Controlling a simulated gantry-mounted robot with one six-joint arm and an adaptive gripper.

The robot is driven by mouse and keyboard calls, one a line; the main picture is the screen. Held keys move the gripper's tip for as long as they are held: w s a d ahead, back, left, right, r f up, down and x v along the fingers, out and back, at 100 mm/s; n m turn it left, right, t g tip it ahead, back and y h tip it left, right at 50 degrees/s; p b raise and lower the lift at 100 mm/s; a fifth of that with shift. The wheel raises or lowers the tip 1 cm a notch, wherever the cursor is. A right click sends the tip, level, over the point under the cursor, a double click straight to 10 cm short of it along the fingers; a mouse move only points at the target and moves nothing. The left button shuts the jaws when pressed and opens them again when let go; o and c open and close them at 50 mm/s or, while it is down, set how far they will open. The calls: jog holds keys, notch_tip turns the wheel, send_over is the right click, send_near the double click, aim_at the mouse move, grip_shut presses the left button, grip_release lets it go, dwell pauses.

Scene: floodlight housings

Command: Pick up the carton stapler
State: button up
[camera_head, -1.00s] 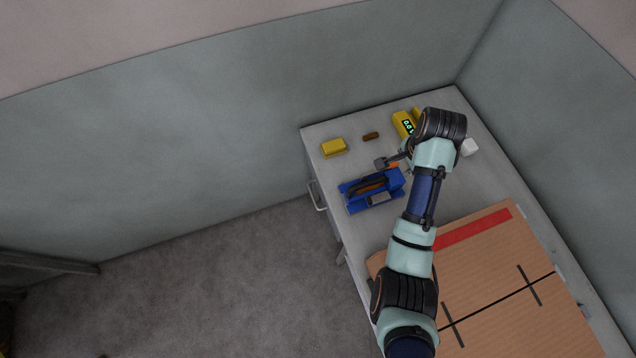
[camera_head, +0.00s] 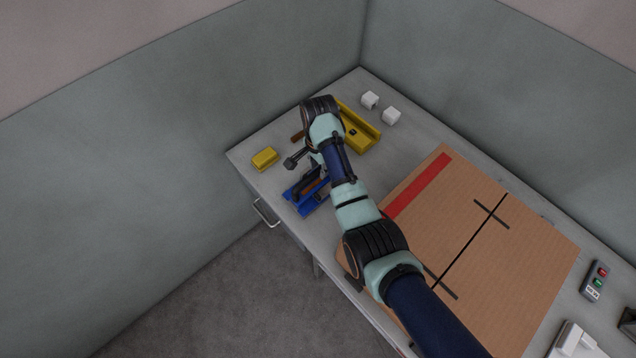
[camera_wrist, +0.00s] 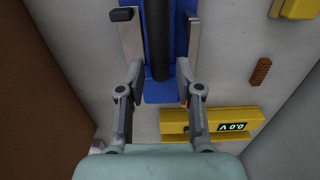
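The carton stapler appears to be the blue tool with a black bar-shaped handle (camera_head: 309,194), near the left edge of the bench top; the arm partly covers it. In the wrist view the blue body (camera_wrist: 160,97) and black handle (camera_wrist: 158,40) run up the middle, cut off by the top edge. My gripper (camera_wrist: 161,62) is open, its two fingers apart on either side of the black handle. I see no clear contact. The head view shows my gripper (camera_head: 298,160) close to the stapler's far end; its fingertips are hard to make out there.
A yellow device with a display (camera_wrist: 212,123), a brown piece (camera_wrist: 261,72) and a yellow block (camera_head: 265,158) lie nearby. A large carton (camera_head: 490,235) fills the bench's middle. A button box (camera_head: 595,281) is at right.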

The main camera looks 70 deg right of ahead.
notch_tip(320, 180, down, 3)
jog(key=shift+a+f+b, duration=0.1)
jog(key=shift+b, duration=0.2)
grip_shut()
jog(key=shift+r, duration=0.35)
notch_tip(320, 180, up, 20)
jog(key=p, duration=1.1)
jog(key=shift+f, duration=0.15)
jog(key=shift+w, duration=0.1)
